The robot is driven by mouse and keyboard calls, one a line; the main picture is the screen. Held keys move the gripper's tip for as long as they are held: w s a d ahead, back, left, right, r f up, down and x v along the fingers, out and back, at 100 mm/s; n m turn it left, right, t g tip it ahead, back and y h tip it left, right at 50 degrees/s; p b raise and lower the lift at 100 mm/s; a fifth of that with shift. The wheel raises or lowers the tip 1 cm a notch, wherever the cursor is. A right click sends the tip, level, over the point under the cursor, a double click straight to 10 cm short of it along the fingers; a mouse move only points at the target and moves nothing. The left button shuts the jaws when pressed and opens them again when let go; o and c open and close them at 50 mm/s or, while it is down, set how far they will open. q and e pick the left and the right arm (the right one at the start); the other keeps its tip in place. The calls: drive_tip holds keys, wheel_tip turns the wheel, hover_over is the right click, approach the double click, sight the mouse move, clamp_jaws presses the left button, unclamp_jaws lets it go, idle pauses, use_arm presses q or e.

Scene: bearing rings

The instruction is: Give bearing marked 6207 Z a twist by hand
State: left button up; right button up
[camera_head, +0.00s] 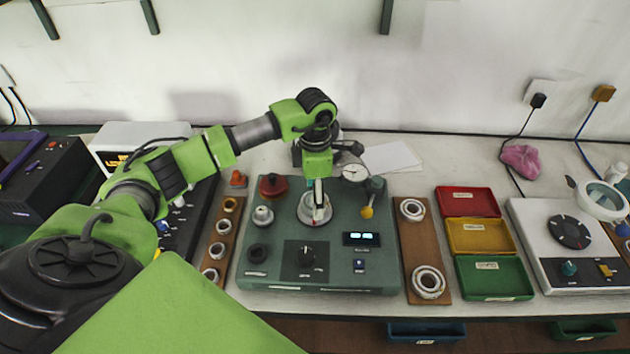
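My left gripper (319,203) points straight down over the dark green test unit (275,277) in the middle of the bench. Its fingertips are at a light metal ring (305,211) seated on the unit's top, and they partly cover it. I cannot tell whether the fingers are closed on the ring or only touch it. Several other bearing rings lie on two brown wooden boards, on the left board (207,264) and the right board (438,247). No 6207 Z marking is readable at this size. My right gripper is not in view.
Red (467,191), yellow (511,249) and green (459,270) trays stand right of the right board. A white device with a dark dial (537,229) is farther right. A dial gauge (355,173) stands behind the unit. White sheets (391,156) lie at the back.

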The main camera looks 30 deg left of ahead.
use_arm(q)
drive_tip(key=shift+f, duration=0.25)
drive_tip(key=c, duration=1.5)
drive_tip(key=shift+n, duration=1.1)
drive_tip(key=shift+n, duration=1.1)
drive_tip(key=shift+p, duration=0.3)
drive_tip(key=shift+n, duration=1.1)
